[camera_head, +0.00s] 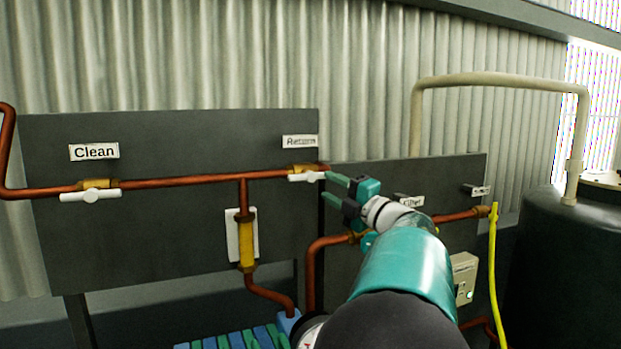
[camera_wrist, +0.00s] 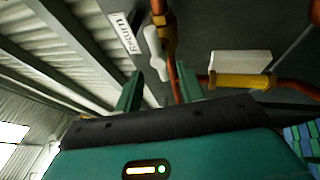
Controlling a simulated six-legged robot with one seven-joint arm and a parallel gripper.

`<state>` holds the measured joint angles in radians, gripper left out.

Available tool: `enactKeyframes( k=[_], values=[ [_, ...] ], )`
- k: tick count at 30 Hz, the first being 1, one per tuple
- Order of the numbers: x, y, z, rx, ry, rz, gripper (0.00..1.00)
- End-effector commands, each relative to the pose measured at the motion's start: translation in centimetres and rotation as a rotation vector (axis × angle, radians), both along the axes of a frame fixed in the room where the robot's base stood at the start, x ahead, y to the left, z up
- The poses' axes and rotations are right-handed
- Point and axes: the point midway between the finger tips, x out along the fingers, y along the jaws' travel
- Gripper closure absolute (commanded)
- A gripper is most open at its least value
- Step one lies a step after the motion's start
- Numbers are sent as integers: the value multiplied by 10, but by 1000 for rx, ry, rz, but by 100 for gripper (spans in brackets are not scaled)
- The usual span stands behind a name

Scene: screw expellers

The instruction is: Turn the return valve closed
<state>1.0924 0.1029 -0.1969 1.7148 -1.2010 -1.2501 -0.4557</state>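The return valve has a white lever handle (camera_head: 306,177) on a brass body (camera_head: 301,169), below the "Return" label (camera_head: 300,141). The handle looks in line with the horizontal copper pipe. My gripper (camera_head: 329,188) is just to the right of the handle, with its two green fingers pointing at it. In the wrist view the white handle (camera_wrist: 154,50) stands ahead, its near end roughly between the fingertips (camera_wrist: 161,78). The fingers are apart, with a gap between them. I cannot tell whether either finger touches the handle.
The clean valve's white handle (camera_head: 90,195) is at the left under the "Clean" label (camera_head: 94,151). A yellow fitting (camera_head: 246,243) hangs on the vertical pipe below. The dark panel (camera_head: 150,245) stands behind the pipes. A dark tank (camera_head: 565,260) is at the right.

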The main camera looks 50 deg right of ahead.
Motion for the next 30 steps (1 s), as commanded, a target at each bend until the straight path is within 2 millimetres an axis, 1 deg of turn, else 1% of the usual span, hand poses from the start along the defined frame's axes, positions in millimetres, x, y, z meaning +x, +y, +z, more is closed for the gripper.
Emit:
enactKeyframes(
  k=[1,3,9,12,15,22,23,24,28,29,30],
  values=[
    [11,-1,3,-1,0,3,61],
    [24,-3,5,1,0,2,61],
    [55,-7,14,1,-1,0,61],
    [64,-8,16,1,-1,-1,61],
    [68,-8,17,1,-1,-1,61],
    [68,-9,17,2,-1,0,61],
    [68,-9,17,1,-1,-1,65],
    [68,-9,17,1,-1,-1,72],
    [68,-9,17,1,-1,-1,98],
    [68,-9,17,1,-1,-1,100],
    [68,-9,18,1,-1,-1,100]
  ],
)
